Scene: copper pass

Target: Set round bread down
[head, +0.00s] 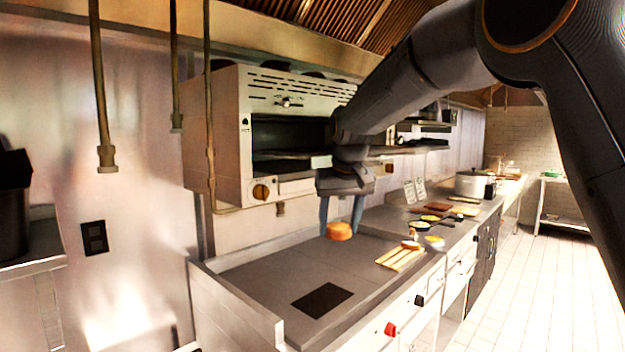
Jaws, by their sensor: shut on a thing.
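The round bread (340,231) is an orange-brown, flat round piece. My gripper (341,222) is shut on it, with one finger at its left and one at its right. The bread hangs between the fingertips over the grey flat counter top (260,275). I cannot tell exactly how high it is above that surface. My arm comes in from the upper right and hides part of the oven behind it.
A dark square (322,299) lies on the counter's front part. A striped wooden board (401,257) lies to the right, with small pans and food (434,241) beyond. A steel oven (235,135) hangs behind. A pot (474,184) stands far right. The left counter area is clear.

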